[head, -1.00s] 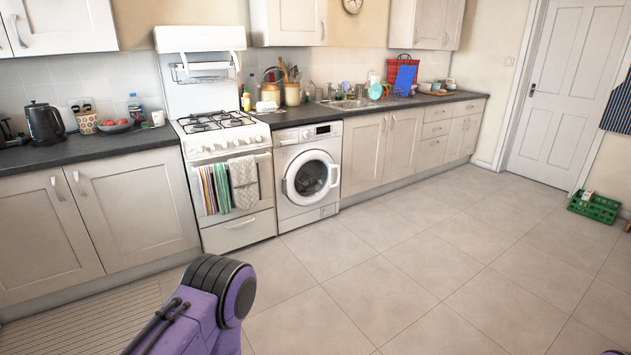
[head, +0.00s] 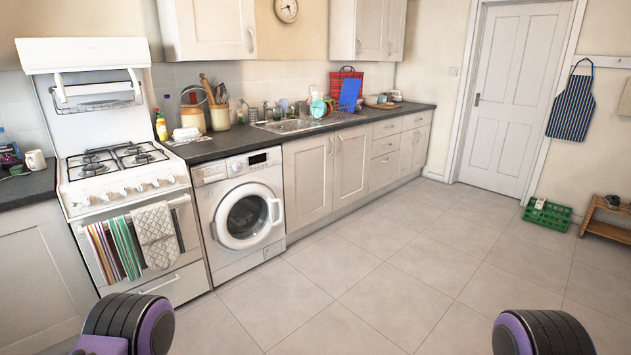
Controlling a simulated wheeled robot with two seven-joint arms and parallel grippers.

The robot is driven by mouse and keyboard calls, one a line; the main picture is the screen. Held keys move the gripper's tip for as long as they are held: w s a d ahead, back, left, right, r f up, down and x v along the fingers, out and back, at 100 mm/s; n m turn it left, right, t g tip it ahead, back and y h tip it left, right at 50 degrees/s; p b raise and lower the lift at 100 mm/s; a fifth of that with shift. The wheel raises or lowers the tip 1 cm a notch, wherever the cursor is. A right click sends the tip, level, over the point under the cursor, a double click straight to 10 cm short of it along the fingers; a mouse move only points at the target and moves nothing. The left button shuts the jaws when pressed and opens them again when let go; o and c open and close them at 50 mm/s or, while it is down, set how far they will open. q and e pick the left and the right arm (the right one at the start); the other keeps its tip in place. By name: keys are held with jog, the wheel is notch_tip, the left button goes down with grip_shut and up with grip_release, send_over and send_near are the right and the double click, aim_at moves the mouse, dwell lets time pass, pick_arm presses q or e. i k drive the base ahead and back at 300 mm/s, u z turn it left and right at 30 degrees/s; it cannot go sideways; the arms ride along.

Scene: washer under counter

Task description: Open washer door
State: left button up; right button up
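The white washer (head: 241,210) stands under the dark counter, between the cooker and the beige cabinets. Its round door (head: 249,216) is shut, with a white ring around dark glass and a handle (head: 276,211) on the ring's right side. The control panel and a small dark display sit above the door. Only purple and black links of my two arms show at the bottom left and bottom right. Both grippers are out of view, and neither arm is near the washer.
A white cooker (head: 123,178) with towels on its front rail stands left of the washer. Beige cabinets (head: 307,178) run to the right. The tiled floor (head: 400,275) before the washer is clear. A green crate (head: 547,215) and wooden rack (head: 606,222) lie far right.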

aim_at(220, 227)
jog(key=u, duration=0.05)
jog(key=i, duration=4.05)
jog(key=z, duration=0.15)
